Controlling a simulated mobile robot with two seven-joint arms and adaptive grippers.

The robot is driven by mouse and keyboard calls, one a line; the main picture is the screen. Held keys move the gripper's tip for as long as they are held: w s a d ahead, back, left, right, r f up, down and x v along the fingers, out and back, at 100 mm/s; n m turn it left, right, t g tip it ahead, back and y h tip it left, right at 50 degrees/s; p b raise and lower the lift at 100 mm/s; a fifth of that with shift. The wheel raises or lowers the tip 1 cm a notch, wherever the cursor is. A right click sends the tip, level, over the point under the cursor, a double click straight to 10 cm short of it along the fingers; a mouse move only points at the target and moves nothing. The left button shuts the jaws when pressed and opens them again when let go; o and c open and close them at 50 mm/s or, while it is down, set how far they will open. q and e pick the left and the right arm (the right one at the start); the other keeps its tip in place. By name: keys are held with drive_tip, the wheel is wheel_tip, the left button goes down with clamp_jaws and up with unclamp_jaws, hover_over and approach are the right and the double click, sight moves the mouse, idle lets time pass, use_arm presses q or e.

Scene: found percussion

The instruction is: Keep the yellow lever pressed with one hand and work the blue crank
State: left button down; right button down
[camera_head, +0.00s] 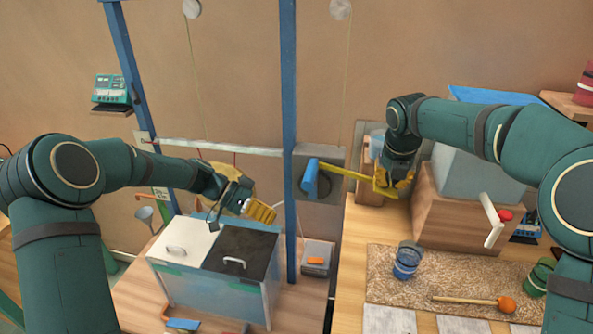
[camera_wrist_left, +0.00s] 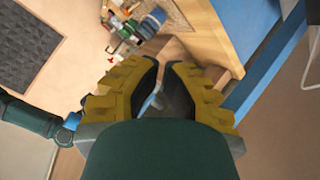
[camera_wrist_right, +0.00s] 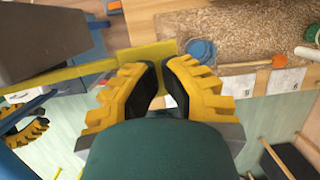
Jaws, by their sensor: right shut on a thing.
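The blue crank (camera_head: 310,178) sits on a grey plate beside the blue post. The yellow lever (camera_head: 345,173) sticks out to the right of it; it also crosses the right wrist view (camera_wrist_right: 65,74). My right gripper (camera_head: 395,181) is shut on the lever's outer end. My left gripper (camera_head: 250,198) is to the left of the crank and the post, above the black and white lidded box. Its fingers stand a little apart in the left wrist view (camera_wrist_left: 162,64), with nothing seen held. It does not touch the crank.
The lidded box (camera_head: 215,281) stands below my left gripper. The blue post (camera_head: 289,150) rises between that gripper and the crank. A blue cup (camera_head: 407,262) and a mallet (camera_head: 470,301) are on the right bench. A wooden block (camera_head: 450,218) stands below my right arm.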

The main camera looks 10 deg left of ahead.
use_arm(q)
drive_tip(key=a+r+m+h, duration=0.2)
drive_tip(key=a+r+m, duration=0.15)
drive_tip(key=r, duration=0.45)
drive_tip(key=a+r+m+h, duration=0.25)
drive_tip(key=r+m, duration=0.25)
drive_tip(key=r, duration=0.4)
approach(310, 174)
drive_tip(key=shift+g+y, duration=0.25)
drive_tip(key=shift+g, duration=0.05)
drive_tip(key=d, duration=0.4)
drive_tip(key=d+f, duration=0.1)
drive_tip(key=d, duration=0.2)
drive_tip(key=shift+w, duration=0.15)
drive_tip(key=shift+d, duration=0.1)
drive_tip(key=shift+d+y, duration=0.35)
drive_tip(key=shift+y, duration=0.05)
